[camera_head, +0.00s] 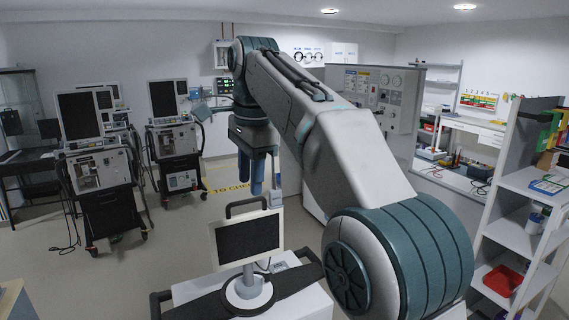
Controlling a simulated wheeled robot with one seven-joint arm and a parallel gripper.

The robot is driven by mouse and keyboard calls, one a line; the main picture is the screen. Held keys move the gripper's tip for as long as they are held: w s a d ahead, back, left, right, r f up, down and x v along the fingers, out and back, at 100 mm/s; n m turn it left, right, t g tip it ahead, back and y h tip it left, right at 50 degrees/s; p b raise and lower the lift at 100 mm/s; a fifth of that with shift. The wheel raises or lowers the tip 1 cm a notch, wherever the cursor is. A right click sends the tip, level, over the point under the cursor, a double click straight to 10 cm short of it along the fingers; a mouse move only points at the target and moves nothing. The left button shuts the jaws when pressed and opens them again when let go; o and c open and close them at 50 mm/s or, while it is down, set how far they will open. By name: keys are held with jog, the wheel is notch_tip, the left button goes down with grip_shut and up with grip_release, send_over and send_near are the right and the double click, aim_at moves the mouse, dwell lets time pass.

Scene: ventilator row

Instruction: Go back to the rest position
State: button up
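My arm reaches from the lower right up over the middle of the head view and bends down at its far end. My gripper (257,190) hangs there, pointing down, with dark blue fingers. It is in the air above and behind a monitor with a pale frame and dark screen (247,240). The fingers are small in the picture, and nothing clearly shows between them. What lies behind the arm's thick links is hidden.
The monitor stands on a white cart (200,292) close in front. Ventilators on wheeled carts (100,180) (178,150) stand at the left. A shelf rack (520,215) with a red bin (502,281) is at the right. Open floor (185,235) lies at centre left.

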jog(key=s+d+f+n+t+b, duration=0.1)
jog(key=s+d+f+n, duration=0.25)
jog(key=d+f, duration=0.3)
jog(key=s+d+f+n+t+b, duration=0.1)
jog(key=s+d+f+n+b, duration=0.15)
jog(key=s+d+f, duration=0.35)
jog(key=s+d+f+n, duration=0.2)
jog(key=s+d+f, duration=0.2)
jog(key=s+f, duration=0.2)
jog(key=s+d+f+n+t+h, duration=0.1)
jog(key=s+d+f+n, duration=0.2)
jog(key=f, duration=0.6)
jog(key=s+d+b, duration=0.1)
jog(key=s+d, duration=0.1)
jog(key=s, duration=0.1)
jog(key=shift+f+n, duration=0.25)
jog(key=shift+n, duration=0.05)
